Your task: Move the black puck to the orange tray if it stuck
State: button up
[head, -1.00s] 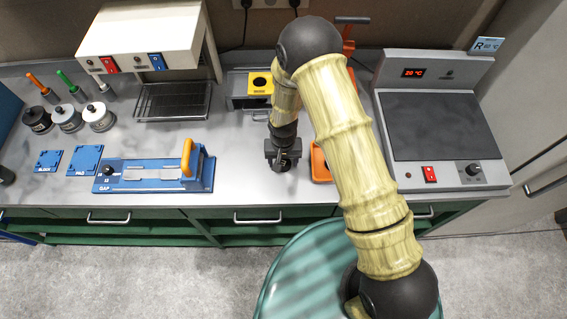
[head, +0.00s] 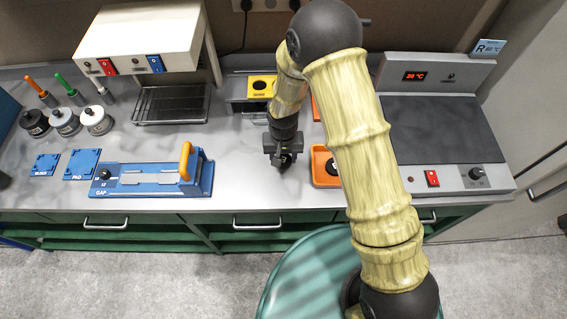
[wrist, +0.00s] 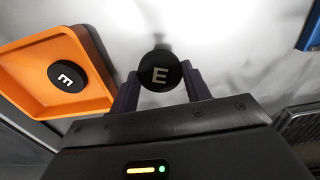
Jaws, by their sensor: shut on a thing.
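My gripper (head: 282,158) is low over the bench, just left of the orange tray (head: 317,166). In the wrist view, my gripper (wrist: 160,90) is shut on a black puck (wrist: 158,70) marked with a white E, held between its two fingers. The orange tray (wrist: 32,62) shows at the left there, with a second black puck (wrist: 67,77), also marked E, lying inside it. In the head view, that puck (head: 332,167) shows partly beside my arm, which hides the tray's right side. The held puck is hard to make out in the head view.
A blue gap gauge (head: 150,180) with an orange handle lies left of my gripper. A grey box with a yellow top (head: 261,86) stands behind. The hot plate (head: 440,130), reading 20 °C, is at right. Bench between gauge and gripper is clear.

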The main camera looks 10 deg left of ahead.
jog(key=shift+r+b, duration=0.6)
jog(key=shift+r, duration=1.95)
